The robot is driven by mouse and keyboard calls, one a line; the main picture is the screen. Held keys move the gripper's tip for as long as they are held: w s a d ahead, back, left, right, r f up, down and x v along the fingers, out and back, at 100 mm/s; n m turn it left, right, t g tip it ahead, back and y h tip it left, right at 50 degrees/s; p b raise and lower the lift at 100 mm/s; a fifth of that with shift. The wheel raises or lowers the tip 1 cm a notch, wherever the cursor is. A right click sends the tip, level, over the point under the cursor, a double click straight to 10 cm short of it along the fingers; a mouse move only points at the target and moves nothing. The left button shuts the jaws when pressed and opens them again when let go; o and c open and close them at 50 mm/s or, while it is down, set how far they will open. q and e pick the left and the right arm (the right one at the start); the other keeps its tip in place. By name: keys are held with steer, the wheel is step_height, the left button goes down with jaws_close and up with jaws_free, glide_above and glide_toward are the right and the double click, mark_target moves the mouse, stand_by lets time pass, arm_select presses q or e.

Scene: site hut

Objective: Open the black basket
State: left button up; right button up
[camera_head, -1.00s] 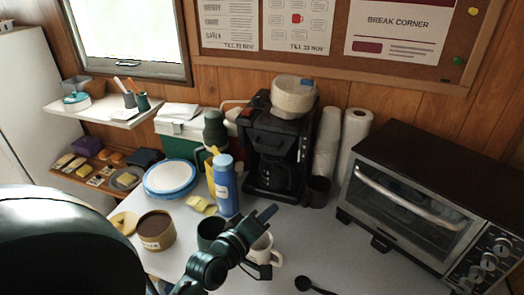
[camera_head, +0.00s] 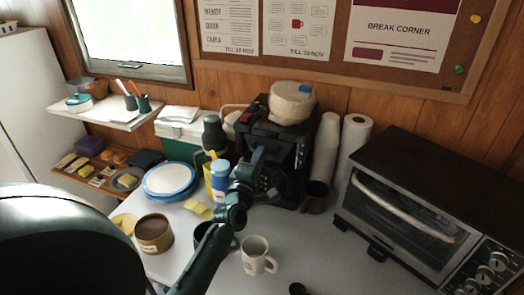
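The black coffee maker (camera_head: 296,134) stands at the back of the table against the wall. Its black basket (camera_head: 279,151) is in the upper front, above the carafe, and looks shut. My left gripper (camera_head: 264,177) is in front of the machine, its fingers apart and nothing seen between them. It hides part of the basket front and most of the carafe. I cannot tell whether a finger touches the machine. My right gripper is not in view.
A brown mug (camera_head: 315,197) and stacked cups (camera_head: 325,148) are right of the machine, beside the toaster oven (camera_head: 405,205).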

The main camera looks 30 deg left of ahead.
mark_target(271, 145)
arm_select(q)
steer(key=shift+x, duration=1.1)
jaws_close()
